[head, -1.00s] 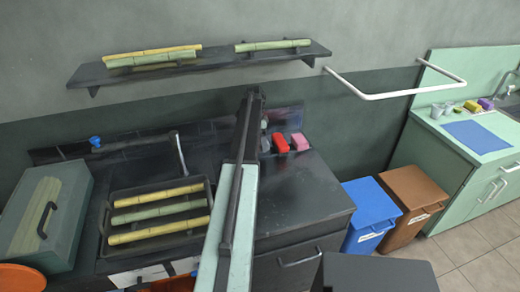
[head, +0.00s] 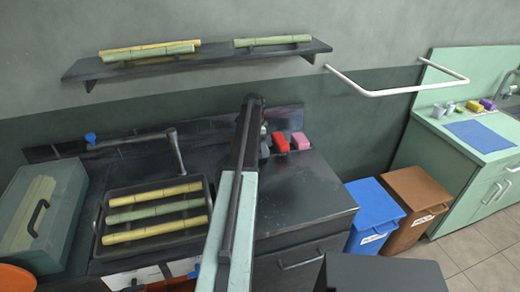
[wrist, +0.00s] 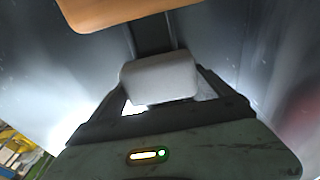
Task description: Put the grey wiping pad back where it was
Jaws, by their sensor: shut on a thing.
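The grey wiping pad (wrist: 160,78) shows in the wrist view as a pale rounded block between the fingers of my gripper (wrist: 162,92). My gripper is shut on it. In the head view, my arm reaches toward the back wall beside the dark counter (head: 310,195). My gripper and the pad cannot be made out clearly there.
A black tray (head: 95,222) holds yellow and green cane pieces, left of my arm. A green box (head: 60,225) with a handle stands farther left. A wall shelf (head: 195,62) carries more cane. Blue (head: 375,205) and brown (head: 415,190) bins stand right of the counter. An orange-brown surface (wrist: 145,10) lies across the top of the wrist view.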

